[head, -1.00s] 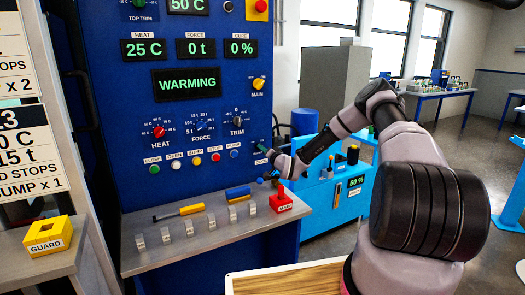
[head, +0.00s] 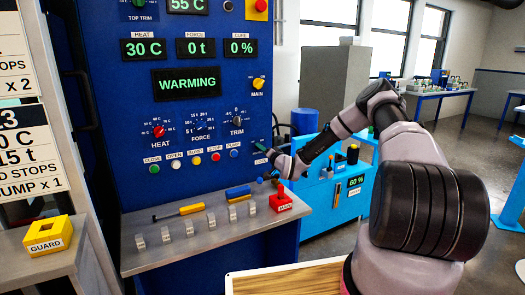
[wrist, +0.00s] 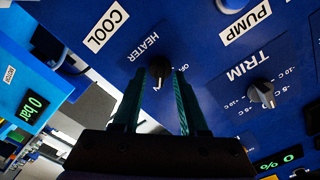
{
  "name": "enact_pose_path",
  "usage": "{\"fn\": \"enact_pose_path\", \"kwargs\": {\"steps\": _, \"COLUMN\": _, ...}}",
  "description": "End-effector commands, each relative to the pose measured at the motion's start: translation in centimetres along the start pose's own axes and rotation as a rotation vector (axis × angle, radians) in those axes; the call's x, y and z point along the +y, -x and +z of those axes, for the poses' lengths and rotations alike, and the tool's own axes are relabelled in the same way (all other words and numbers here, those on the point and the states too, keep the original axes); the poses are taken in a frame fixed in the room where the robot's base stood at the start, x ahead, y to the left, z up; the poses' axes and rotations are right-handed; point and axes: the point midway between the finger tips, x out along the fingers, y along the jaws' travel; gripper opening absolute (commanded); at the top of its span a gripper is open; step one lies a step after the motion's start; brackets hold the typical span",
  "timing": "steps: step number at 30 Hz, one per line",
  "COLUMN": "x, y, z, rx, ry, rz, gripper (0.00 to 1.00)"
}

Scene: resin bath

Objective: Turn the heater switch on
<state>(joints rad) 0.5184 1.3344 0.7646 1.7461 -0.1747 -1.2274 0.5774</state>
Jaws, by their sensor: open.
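The heater switch (wrist: 160,68) is a dark round knob on the blue panel, under a HEATER label in the wrist view. A pale mark on it points down toward my gripper. In the head view my gripper (head: 275,148) is at the panel's right edge, and I cannot make out the switch there.
The blue panel's display (head: 187,81) reads WARMING, and the heat readout (head: 143,48) reads 30 C. The TRIM knob (wrist: 262,92) and the COOL (wrist: 105,27) and PUMP (wrist: 245,21) labels are close by. A grey shelf with several levers and a red block (head: 281,201) lies below.

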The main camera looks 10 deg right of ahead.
Motion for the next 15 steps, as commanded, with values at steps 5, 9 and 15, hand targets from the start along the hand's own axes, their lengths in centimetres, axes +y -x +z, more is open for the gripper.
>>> {"fn": "enact_pose_path", "kwargs": {"steps": 5, "x": 0.1, "y": 2.5, "z": 0.0, "rx": -0.001, "ry": -0.002, "rz": 0.002, "gripper": 0.42}}
{"fn": "enact_pose_path", "kwargs": {"steps": 9, "x": 0.1, "y": 5.5, "z": -0.1, "rx": -0.001, "ry": -0.002, "rz": 0.003, "gripper": 0.42}}
{"fn": "enact_pose_path", "kwargs": {"steps": 15, "x": 0.1, "y": 9.0, "z": 0.0, "rx": -0.001, "ry": -0.003, "rz": 0.003, "gripper": 0.42}}
